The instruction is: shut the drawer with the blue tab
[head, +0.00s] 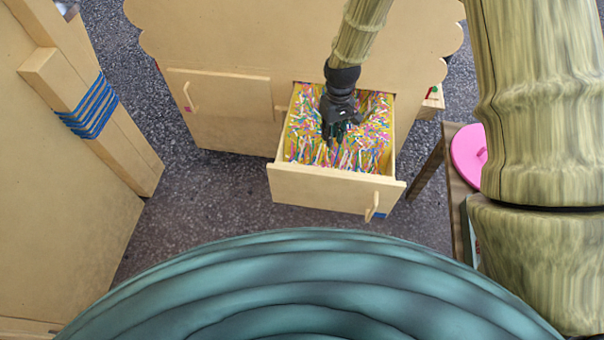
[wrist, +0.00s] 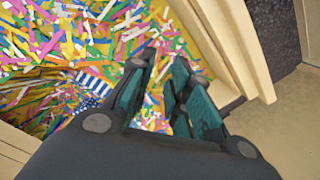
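The drawer (head: 322,186) is pulled out of the wooden cabinet and stands open. Its front carries a pale vertical handle (head: 371,207), with the blue tab (head: 379,215) beside it at the lower right corner. The inside is filled with or lined by multicoloured strips. My gripper (head: 333,140) points down over the inside of the drawer, behind the front panel. In the wrist view my gripper's fingers (wrist: 165,62) are apart with nothing visible between them but the coloured strips. A blue, white-dotted item (wrist: 93,85) lies among the strips, partly hidden by my gripper.
A closed cabinet door (head: 225,95) with a handle is left of the drawer. A wooden post wrapped in blue bands (head: 92,108) stands at the left. A table with a pink round item (head: 468,152) is at the right. Grey ground (head: 200,200) is clear before the drawer.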

